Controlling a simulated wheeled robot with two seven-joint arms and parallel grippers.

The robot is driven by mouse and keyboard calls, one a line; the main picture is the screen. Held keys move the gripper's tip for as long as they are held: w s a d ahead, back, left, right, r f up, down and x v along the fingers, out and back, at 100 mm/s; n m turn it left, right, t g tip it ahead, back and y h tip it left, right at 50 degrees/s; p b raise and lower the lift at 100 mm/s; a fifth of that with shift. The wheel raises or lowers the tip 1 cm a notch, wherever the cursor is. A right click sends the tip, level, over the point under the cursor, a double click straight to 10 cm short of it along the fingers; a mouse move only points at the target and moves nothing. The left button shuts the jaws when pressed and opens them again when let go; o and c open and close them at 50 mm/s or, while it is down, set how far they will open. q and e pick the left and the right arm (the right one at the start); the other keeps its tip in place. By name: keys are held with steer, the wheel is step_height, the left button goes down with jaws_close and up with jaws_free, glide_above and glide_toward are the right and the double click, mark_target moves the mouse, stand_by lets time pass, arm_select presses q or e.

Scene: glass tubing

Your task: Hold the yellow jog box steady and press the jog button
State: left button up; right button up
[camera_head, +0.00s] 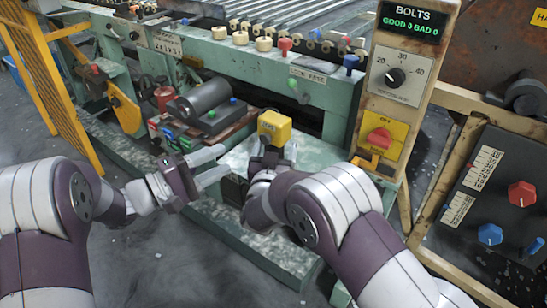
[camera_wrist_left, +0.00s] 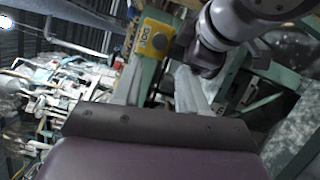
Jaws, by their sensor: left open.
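The yellow jog box (camera_head: 274,127) shows upright at the middle of the head view, in front of the green machine. In the left wrist view the jog box (camera_wrist_left: 152,42) shows dark lettering on a face; I cannot make out the button. My left gripper (camera_head: 222,163) is open and empty, its pale fingers pointing at the box from the left, apart from it. It also shows in the left wrist view (camera_wrist_left: 160,72). My right gripper (camera_head: 275,158) is at the box's lower side; its fingertips are partly hidden, and I cannot tell whether it grips the box.
The green machine bed (camera_head: 215,60) runs behind, with knobs along its top. A grey cylinder (camera_head: 205,98) and a red part stand left of the box. A wooden post with a red switch (camera_head: 380,138) stands at the right. A yellow guard (camera_head: 45,80) is at the left.

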steer(key=c, duration=1)
arm_select(q)
steer(key=shift+c, duration=0.6)
arm_select(e)
steer(key=shift+c, duration=1.4)
arm_select(q)
jaws_close()
